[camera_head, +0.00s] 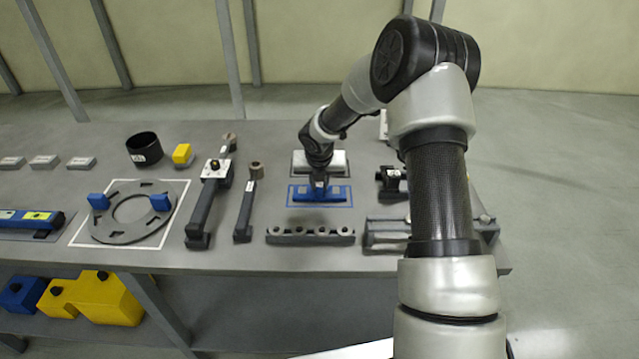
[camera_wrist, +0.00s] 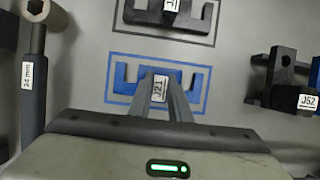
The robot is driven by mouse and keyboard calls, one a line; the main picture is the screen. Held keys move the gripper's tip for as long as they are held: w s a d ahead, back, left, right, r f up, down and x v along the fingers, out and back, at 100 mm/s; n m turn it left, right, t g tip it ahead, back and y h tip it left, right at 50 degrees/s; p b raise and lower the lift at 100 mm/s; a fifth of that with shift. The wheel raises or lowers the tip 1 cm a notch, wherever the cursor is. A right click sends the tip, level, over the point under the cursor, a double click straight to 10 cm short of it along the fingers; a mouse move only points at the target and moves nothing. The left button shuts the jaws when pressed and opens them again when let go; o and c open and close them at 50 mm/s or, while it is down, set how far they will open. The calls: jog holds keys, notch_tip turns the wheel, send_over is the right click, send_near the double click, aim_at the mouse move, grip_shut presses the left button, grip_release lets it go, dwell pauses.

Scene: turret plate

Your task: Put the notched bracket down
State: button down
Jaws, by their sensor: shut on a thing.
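The notched bracket (camera_head: 320,196) is a blue piece with notches along one long side. It also shows in the wrist view (camera_wrist: 199,82), inside a blue rectangular outline (camera_wrist: 205,111) drawn on the table. My gripper (camera_head: 320,181) points down at the bracket's middle. In the wrist view my gripper (camera_wrist: 161,86) has its fingers shut on the bracket around a tag reading J21. The bracket looks level and lined up with the outline. Whether its underside touches the table cannot be told. The fingers hide part of its middle.
Behind is a dark outline with another notched piece (camera_wrist: 143,14). A bar with several holes (camera_head: 310,236) lies in front. A dark clamp-like block (camera_wrist: 283,78) is at the right, a long-handled tool (camera_wrist: 34,85) at the left. The grey table (camera_head: 265,145) has narrow gaps between things.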

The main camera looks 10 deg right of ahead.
jog(key=c, duration=1.6)
grip_release()
jog(key=shift+c, duration=0.2)
jog(key=p+v, duration=0.1)
jog(key=v, duration=1.1)
jog(key=shift+w+r, duration=0.1)
jog(key=shift+r, duration=0.05)
